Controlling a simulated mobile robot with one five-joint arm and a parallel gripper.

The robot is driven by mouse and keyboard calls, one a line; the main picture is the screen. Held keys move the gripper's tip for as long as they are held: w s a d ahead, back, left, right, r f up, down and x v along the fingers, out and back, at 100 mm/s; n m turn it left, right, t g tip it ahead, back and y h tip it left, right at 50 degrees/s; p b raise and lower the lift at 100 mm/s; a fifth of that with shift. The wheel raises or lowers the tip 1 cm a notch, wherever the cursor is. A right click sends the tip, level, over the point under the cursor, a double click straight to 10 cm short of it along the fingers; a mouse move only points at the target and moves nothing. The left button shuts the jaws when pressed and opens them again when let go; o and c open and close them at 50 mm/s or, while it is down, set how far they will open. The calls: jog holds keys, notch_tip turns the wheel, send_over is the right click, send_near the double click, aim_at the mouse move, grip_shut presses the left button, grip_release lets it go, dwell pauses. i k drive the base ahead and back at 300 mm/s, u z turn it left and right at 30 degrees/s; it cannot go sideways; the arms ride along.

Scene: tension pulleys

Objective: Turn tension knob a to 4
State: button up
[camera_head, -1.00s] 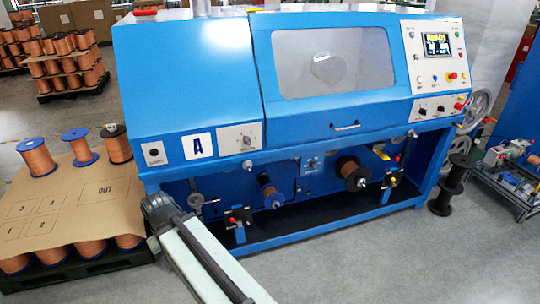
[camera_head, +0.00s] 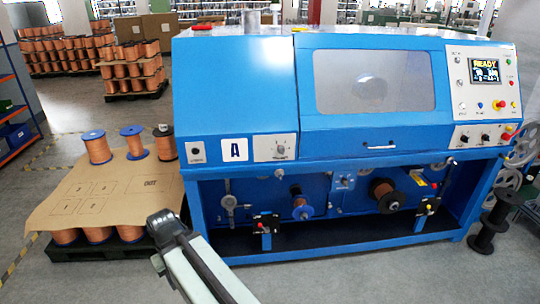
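My arm rises from the bottom edge to a dark joint left of the machine's lower front. My gripper cannot be made out, and nothing is seen touching the knob.
A pallet with a cardboard sheet (camera_head: 100,190) and copper spools (camera_head: 97,147) stands left of the machine. Wire spools (camera_head: 301,205) and pulleys fill the open lower bay. Grey floor is clear in front.

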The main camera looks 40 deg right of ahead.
aim_at(281, 150)
jog(key=u, duration=0.05)
jog(key=i, duration=1)
